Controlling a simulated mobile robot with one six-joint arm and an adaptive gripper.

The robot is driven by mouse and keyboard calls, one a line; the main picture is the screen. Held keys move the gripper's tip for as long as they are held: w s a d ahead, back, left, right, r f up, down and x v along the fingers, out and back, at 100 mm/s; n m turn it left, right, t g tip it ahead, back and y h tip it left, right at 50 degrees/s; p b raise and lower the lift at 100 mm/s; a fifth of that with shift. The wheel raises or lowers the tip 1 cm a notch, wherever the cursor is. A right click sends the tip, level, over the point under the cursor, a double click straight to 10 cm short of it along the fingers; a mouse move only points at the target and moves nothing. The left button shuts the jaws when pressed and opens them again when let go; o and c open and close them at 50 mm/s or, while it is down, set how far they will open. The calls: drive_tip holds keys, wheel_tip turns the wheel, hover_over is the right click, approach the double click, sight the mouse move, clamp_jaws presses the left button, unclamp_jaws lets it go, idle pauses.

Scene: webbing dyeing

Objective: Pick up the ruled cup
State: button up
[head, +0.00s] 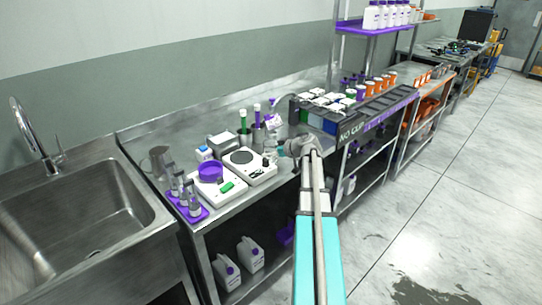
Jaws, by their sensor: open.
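A small clear cup-like vessel (270,154) stands on the steel bench beside the right-hand scale; it may be the ruled cup, but its marks are too small to read. A grey jug-like cup (160,161) stands at the left end of the bench near the sink, with no ruling visible. My gripper (283,150) is over the front edge of the bench, open, just right of the clear vessel. I cannot tell whether they touch. My arm hides part of the bench front.
Two white scales (249,167) sit side by side, the left one bearing a purple bowl (210,171). A purple rack of bottles (191,211) is at the front left. Tall cylinders (258,136) stand behind. A sink (85,215) is left; orange-banded jars (370,88) stand right.

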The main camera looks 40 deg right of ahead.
sight(265, 144)
drive_tip(key=shift+c, duration=0.3)
drive_tip(key=c, duration=0.9)
drive_tip(key=shift+r+p, duration=0.4)
drive_tip(key=shift+r, duration=0.05)
drive_tip(key=shift+r+p, duration=1.2)
drive_tip(key=shift+w+a+r+p+v, duration=0.1)
drive_tip(key=shift+a+r+p+v, duration=0.4)
drive_tip(key=shift+p+v, duration=1.7)
drive_tip(key=shift+w+a+r+p+v, duration=0.1)
drive_tip(key=shift+a+r+p+v, duration=0.65)
drive_tip(key=shift+v, duration=2.5)
drive_tip(key=shift+a+r+p+v, duration=0.1)
drive_tip(key=shift+a+p+v, duration=0.15)
drive_tip(key=shift+p+v, duration=2.1)
drive_tip(key=shift+s+d+r+b, duration=0.1)
drive_tip(key=shift+s+r+b, duration=0.1)
drive_tip(key=shift+s+b, duration=0.25)
